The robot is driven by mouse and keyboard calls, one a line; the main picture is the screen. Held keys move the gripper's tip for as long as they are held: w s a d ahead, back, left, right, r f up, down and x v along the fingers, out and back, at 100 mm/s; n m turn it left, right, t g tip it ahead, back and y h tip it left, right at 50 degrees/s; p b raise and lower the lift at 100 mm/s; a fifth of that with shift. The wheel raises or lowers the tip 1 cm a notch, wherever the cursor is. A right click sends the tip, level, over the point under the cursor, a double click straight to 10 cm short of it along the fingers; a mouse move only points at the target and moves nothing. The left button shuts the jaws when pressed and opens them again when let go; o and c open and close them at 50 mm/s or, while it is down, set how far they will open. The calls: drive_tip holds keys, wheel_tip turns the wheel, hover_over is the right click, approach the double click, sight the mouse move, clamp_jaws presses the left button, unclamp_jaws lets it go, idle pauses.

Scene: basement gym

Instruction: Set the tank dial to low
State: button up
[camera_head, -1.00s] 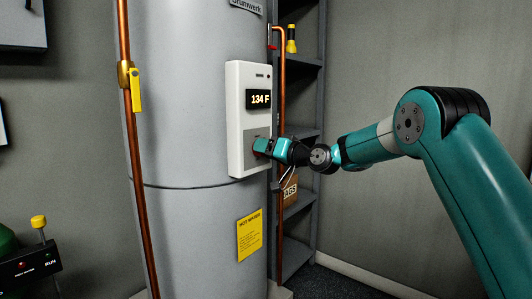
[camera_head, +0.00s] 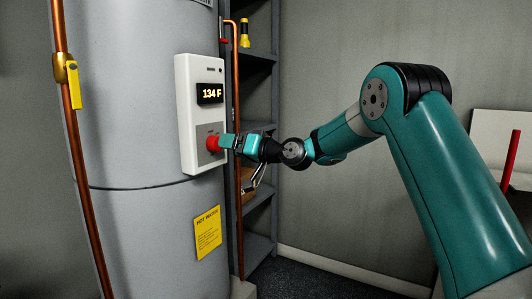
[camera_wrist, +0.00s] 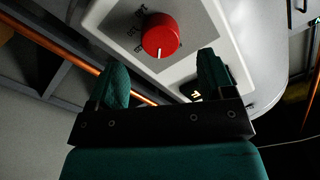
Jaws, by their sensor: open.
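The grey water tank (camera_head: 130,140) carries a white control panel (camera_head: 187,120) with a display (camera_head: 210,93) reading 134 F. The red dial (camera_head: 212,143) sits on the grey plate low on the panel. My gripper (camera_head: 228,141) is just right of the dial in the head view. In the wrist view my gripper (camera_wrist: 163,82) has its two fingers spread, with the dial ahead of the gap, and nothing is held.
A copper pipe (camera_head: 75,150) with a yellow-handled valve (camera_head: 72,85) runs down the tank's left side. Another copper pipe (camera_head: 236,100) and a dark shelf (camera_head: 262,140) stand right of the panel. A yellow sign (camera_head: 207,233) is below it. Open floor (camera_head: 300,280) lies at lower right.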

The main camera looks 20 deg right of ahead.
drive_tip(key=v, duration=1.2)
drive_tip(key=shift+s+b, duration=0.25)
drive_tip(key=shift+b, duration=0.15)
drive_tip(key=s+a+f+n+g, duration=0.2)
drive_tip(key=s+a+g, duration=0.2)
drive_tip(key=s+a, duration=0.35)
drive_tip(key=s+a+f+n+g, duration=0.2)
drive_tip(key=s+a+f+g, duration=0.15)
drive_tip(key=s+a, duration=0.35)
drive_tip(key=s+f+n+g+h, duration=0.1)
drive_tip(key=s+f+g+h, duration=0.25)
drive_tip(key=s, duration=0.65)
drive_tip(key=s+f+n+g+h, duration=0.1)
drive_tip(key=s+f+g+h, duration=0.25)
drive_tip(key=s, duration=0.75)
wheel_tip(320, 180, up, 26)
drive_tip(key=p, duration=2.5)
drive_tip(key=shift+w+a+r+y+p, duration=0.2)
drive_tip(key=shift+y+p, duration=0.1)
drive_tip(key=shift+p, duration=0.1)
